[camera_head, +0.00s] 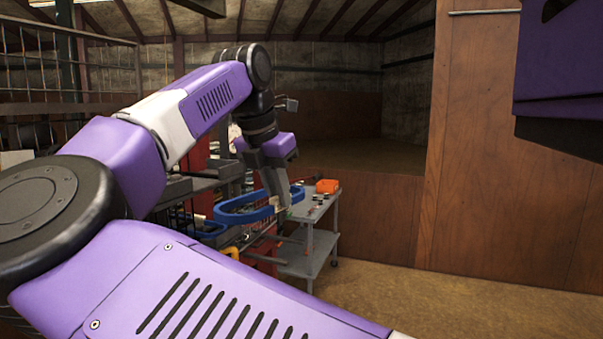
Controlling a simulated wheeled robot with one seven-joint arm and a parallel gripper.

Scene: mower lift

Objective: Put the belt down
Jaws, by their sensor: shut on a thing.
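My gripper (282,200) is at the end of my purple and white arm, near the middle of the view, pointing down. It is shut on the belt (243,214), a blue elongated loop. The belt hangs in the air to the left of the fingertips, roughly level, with part of it behind the gripper. A grey cart (322,206) with a top and a lower shelf stands behind and to the right of the gripper. From this view I cannot tell the belt's height above the surfaces behind it.
An orange item (327,186) and small parts lie on the cart top. Cluttered shelving and red items stand left of it, partly hidden by my arm. A wooden wall (520,150) closes off the right. The floor (450,305) in front of it is clear.

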